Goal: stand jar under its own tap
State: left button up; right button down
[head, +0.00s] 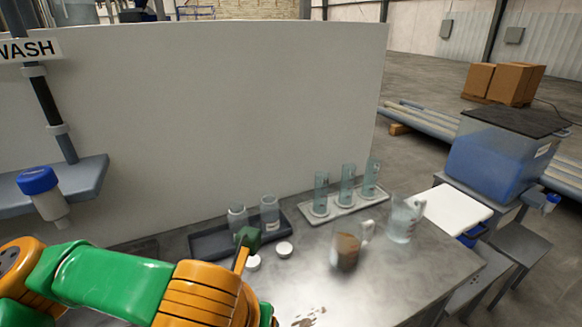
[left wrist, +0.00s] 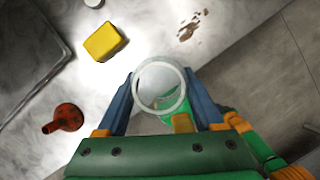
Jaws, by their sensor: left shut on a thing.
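In the left wrist view, my left gripper (left wrist: 166,104) is shut on a clear, open-topped jar (left wrist: 160,86). A blue finger sits on each side of it, and I look down into its round mouth over the grey bench. Green and orange parts show through its wall. In the head view, the held jar and the left fingertips are out of sight. A pipe under a WASH sign (head: 28,49) runs down to a grey shelf (head: 88,182) at the left. A small blue tap (head: 551,203) shows below the blue tank at the right. My right gripper is not in view.
A dark tray (head: 203,247) holds two clear jars (head: 270,213). White lids (head: 284,249), a brown-filled beaker (head: 345,252), a pitcher (head: 403,220) and a white tray with cylinders (head: 347,185) stand on the bench. A yellow sponge (left wrist: 103,42) and a red-brown flask (left wrist: 66,118) lie near the gripper.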

pick_arm(q)
jog(key=n, duration=0.1)
jog(key=n+y, duration=0.1)
jog(key=n, duration=0.1)
jog(key=a+f+n, duration=0.1)
jog(key=shift+y, duration=0.4)
jog(key=n, duration=0.2)
jog(key=n+y, duration=0.1)
jog(key=n, duration=0.1)
jog(key=a+n+g, duration=0.1)
jog(key=n, duration=0.1)
jog(key=shift+s+a+f+y, duration=0.1)
jog(key=shift+s+f+y, duration=0.05)
jog(key=shift+f+y, duration=0.25)
jog(key=a+n+g+h, duration=0.1)
jog(key=a+n+g, duration=0.2)
jog(key=n, duration=1)
jog(key=a+f+n+g+h, duration=0.1)
jog(key=a+n+g, duration=0.3)
jog(key=n, duration=1)
jog(key=shift+s+a+f+g+h, duration=0.3)
jog(key=shift+s+g+h, duration=0.1)
jog(key=shift+h, duration=0.2)
jog(key=shift+d, duration=0.15)
